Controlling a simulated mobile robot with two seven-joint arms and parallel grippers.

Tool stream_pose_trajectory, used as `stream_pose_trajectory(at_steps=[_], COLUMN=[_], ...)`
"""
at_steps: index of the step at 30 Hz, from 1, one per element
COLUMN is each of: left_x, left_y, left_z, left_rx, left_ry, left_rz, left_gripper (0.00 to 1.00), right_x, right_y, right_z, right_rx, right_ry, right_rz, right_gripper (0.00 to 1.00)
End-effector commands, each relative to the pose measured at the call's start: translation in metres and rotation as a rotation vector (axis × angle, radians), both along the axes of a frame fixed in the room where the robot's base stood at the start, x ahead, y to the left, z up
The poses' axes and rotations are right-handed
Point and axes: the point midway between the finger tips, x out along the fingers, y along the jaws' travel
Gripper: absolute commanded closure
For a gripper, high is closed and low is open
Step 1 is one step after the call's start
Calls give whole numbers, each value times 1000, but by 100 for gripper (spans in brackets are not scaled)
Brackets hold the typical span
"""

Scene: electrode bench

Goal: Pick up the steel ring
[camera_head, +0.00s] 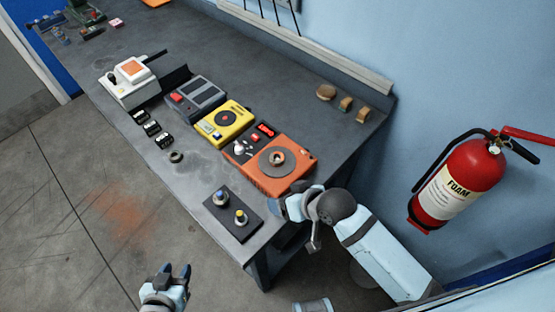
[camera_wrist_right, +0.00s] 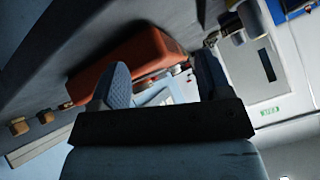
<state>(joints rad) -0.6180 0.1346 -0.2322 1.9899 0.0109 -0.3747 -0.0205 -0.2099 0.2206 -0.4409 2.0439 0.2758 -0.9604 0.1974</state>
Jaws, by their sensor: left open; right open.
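A small dark grey ring (camera_head: 176,156), which looks like the steel ring, lies flat on the bench (camera_head: 195,175) near its front edge, left of the yellow device. My left gripper (camera_head: 174,268) is open and empty, over the floor in front of the bench and well apart from the ring. My right gripper (camera_head: 290,207) is by the bench's right end, beside the orange device; its fingertips are hard to make out there. In the right wrist view its fingers (camera_wrist_right: 163,80) stand apart with nothing held between them. The ring does not show in that view.
An orange device (camera_head: 290,178) with a round disc, a yellow device (camera_head: 224,124) and a grey device (camera_head: 196,98) stand behind the ring. Black clips (camera_head: 152,128) lie left of it. A dark plate (camera_head: 233,214) with two knobs sits at the front right. A fire extinguisher (camera_head: 460,185) is at right.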

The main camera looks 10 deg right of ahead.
Motion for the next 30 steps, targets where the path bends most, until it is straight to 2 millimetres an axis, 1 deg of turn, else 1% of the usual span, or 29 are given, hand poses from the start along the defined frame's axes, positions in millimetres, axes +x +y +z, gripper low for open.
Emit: stream_pose_trajectory(at_steps=[1,6,10,13,16,19,24,27,30], left_x=[0,1,1,1,2,2,2,2,2], left_y=[0,1,1,1,0,0,-1,-1,-1], left_z=[-3,-6,-10,-12,-13,-13,-14,-14,-15], left_rx=[1,1,2,1,1,0,0,0,0], left_ry=[0,-2,-4,-4,-5,-5,-5,-4,-4], left_rz=[-1,-2,-3,-4,-4,-5,-5,-5,-5], left_gripper=[57,57,57,57,57,57,57,57,57], right_x=[9,24,33,40,50,66,95,108,116], right_y=[10,36,50,52,50,43,21,9,0], right_z=[10,39,63,80,94,106,126,137,145], right_rx=[3,-10,-71,-150,-237,-322,-441,-489,-520], right_ry=[25,141,242,322,392,452,537,572,596], right_rz=[31,123,200,241,256,242,168,120,84], right_gripper=[29,29,29,29,29,29,29,29,29])
